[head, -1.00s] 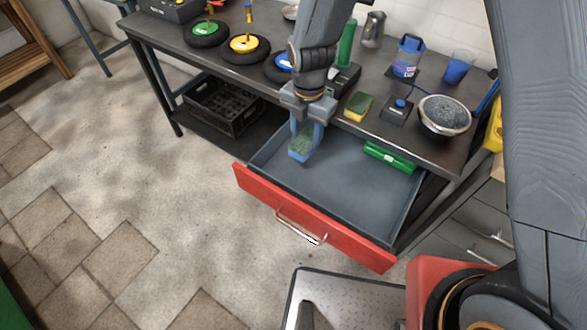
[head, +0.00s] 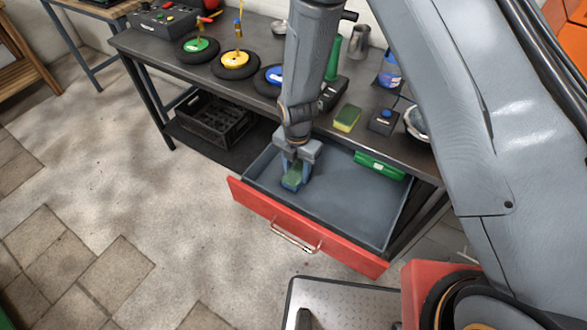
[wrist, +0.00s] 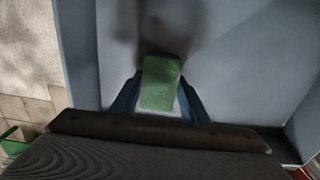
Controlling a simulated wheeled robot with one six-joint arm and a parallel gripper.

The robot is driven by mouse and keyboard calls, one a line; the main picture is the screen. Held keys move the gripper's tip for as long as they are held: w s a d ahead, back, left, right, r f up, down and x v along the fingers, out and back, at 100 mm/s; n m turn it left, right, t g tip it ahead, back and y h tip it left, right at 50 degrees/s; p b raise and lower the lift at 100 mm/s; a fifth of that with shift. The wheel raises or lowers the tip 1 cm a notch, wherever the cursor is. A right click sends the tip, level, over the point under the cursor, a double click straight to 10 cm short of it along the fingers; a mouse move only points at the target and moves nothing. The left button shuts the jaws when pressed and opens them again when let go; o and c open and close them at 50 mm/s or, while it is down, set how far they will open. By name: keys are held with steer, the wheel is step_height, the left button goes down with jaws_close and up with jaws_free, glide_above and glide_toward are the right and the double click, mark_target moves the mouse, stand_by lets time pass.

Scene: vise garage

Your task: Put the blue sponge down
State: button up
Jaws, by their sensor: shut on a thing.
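The blue sponge (head: 292,178) has a green top and blue sides. My gripper (head: 296,172) points down and is shut on it, inside the left part of the open drawer (head: 340,205) with the red front. In the wrist view the sponge's green face (wrist: 160,84) shows between the two blue fingers. The sponge is low, near the drawer floor; I cannot tell whether it touches it.
A green box (head: 380,165) lies at the back right of the drawer. A yellow-green sponge (head: 347,118) lies on the workbench above. The middle and right of the drawer floor are clear. The drawer's red front (head: 300,232) stands out into the room.

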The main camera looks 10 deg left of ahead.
mark_target(297, 172)
steer(key=shift+f, duration=0.2)
steer(key=o, duration=1.1)
steer(key=shift+r, duration=0.1)
step_height(297, 172, up, 12)
steer(key=b, duration=0.3)
steer(key=s+d+r+m, duration=0.3)
steer(key=d+r+m, duration=0.1)
steer(key=d+m, duration=0.5)
steer(key=s+d+r+m, duration=0.3)
steer(key=d+m, duration=0.6)
steer(key=m, duration=0.3)
steer(key=s+d+r+m+t, duration=0.1)
steer(key=s+d+r+m, duration=0.2)
steer(key=d+m, duration=0.6)
step_height(297, 172, up, 2)
steer(key=shift+s+r+m, duration=0.1)
steer(key=shift+s+m, duration=0.15)
steer(key=shift+m, duration=0.45)
